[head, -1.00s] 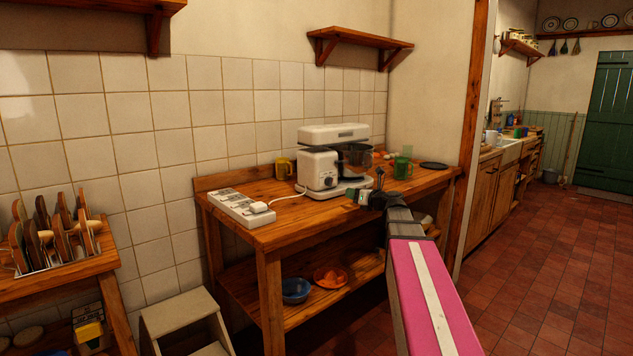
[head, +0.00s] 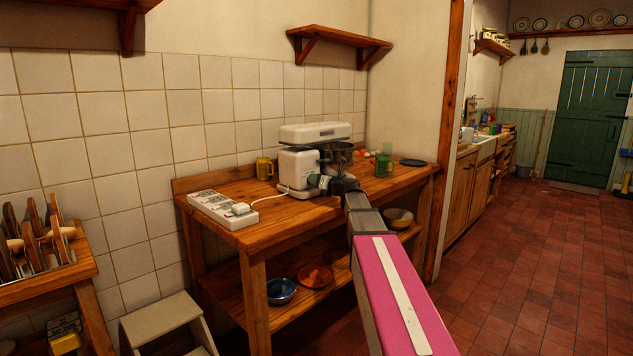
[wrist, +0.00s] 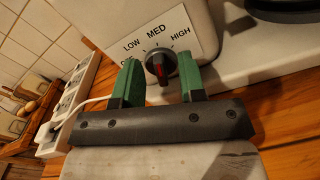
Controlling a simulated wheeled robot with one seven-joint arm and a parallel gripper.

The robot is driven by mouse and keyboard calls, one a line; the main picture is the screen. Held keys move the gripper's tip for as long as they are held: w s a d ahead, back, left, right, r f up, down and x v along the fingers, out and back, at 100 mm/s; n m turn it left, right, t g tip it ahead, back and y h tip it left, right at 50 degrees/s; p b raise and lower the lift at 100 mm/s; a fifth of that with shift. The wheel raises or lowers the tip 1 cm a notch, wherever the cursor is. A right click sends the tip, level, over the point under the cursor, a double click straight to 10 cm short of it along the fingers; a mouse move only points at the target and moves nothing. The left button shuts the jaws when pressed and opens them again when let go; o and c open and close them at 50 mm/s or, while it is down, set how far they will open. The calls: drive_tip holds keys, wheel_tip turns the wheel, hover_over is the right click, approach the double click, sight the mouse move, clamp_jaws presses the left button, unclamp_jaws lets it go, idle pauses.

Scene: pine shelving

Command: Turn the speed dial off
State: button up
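The stand mixer (head: 297,167) is white and stands on the wooden worktable. Its speed dial (wrist: 160,64) is a dark knob with a red mark, on a white label plate. The plate reads LOW, MED and HIGH, and another label at the left is mostly hidden by a finger. I cannot tell exactly which setting the dial points to. My gripper (wrist: 161,78) is open, with one green finger on each side of the dial. I cannot tell if the fingers touch it. In the head view my gripper (head: 320,182) is at the mixer's front and hides the dial.
A white power strip (head: 222,208) with a plugged-in cord lies left of the mixer on the worktable (head: 270,219). A yellow mug (head: 264,168) stands behind, a green mug (head: 383,166) to the right. A step stool (head: 163,317) is at the lower left.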

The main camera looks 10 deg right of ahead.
drive_tip(key=shift+w+a, duration=0.15)
drive_tip(key=shift+w, duration=0.1)
clamp_jaws()
drive_tip(key=shift+n, duration=0.4)
drive_tip(key=n, duration=0.2)
drive_tip(key=shift+s+a+n, duration=0.15)
drive_tip(key=shift+n, duration=0.25)
drive_tip(key=n, duration=0.4)
drive_tip(key=shift+s+a+n, duration=0.1)
drive_tip(key=shift+a+n, duration=0.1)
drive_tip(key=shift+n, duration=0.1)
drive_tip(key=n, duration=0.3)
drive_tip(key=shift+s+a+f+n, duration=0.1)
drive_tip(key=shift+n, duration=0.2)
drive_tip(key=shift+s+a+f+n, duration=0.1)
drive_tip(key=shift+f+n, duration=0.05)
drive_tip(key=shift+n, duration=1.95)
